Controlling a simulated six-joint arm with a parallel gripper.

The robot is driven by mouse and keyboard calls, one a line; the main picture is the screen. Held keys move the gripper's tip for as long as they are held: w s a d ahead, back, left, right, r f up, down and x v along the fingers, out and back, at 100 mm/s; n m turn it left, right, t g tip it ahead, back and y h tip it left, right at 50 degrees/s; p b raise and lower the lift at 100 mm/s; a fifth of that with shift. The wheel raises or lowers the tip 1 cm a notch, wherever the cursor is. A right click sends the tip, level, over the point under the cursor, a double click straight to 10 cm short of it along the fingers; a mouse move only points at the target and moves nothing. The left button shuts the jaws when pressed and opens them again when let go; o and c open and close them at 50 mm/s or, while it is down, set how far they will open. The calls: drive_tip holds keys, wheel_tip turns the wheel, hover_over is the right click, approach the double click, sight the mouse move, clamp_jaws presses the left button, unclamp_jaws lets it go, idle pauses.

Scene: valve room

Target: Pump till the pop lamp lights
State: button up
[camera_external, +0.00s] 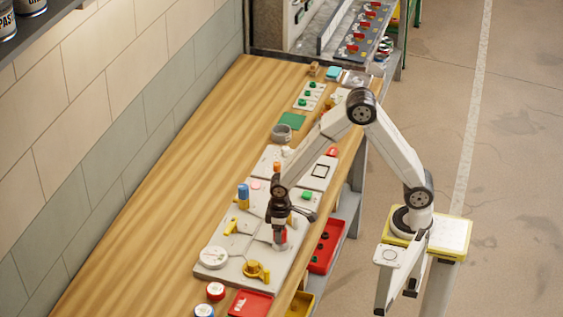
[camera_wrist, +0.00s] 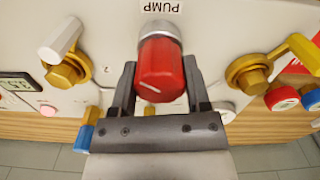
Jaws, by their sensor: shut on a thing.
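The red pump knob (camera_wrist: 161,70) stands on the pale panel beside the printed word PUMP in the wrist view, with a grey metal collar at its far end. It also shows in the external view (camera_external: 281,237), under my arm's end. My gripper (camera_wrist: 160,88) has one finger on each side of the red knob and is shut on it. A small pink round piece (camera_wrist: 48,110) sits on the panel at the left in the wrist view. I cannot tell which piece is the pop lamp, nor see any lamp clearly lit.
Brass valves with a white lever (camera_wrist: 62,58) and a yellow lever (camera_wrist: 255,72) flank the knob. A dark-framed display (camera_wrist: 18,86) is at the left. Red and blue caps (camera_wrist: 283,98) lie at the right. Bare wood bench (camera_external: 160,170) lies along the wall.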

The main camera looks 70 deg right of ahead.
drive_tip(key=o, duration=1.3)
drive_tip(key=shift+r, duration=0.15)
drive_tip(key=shift+r, duration=3.8)
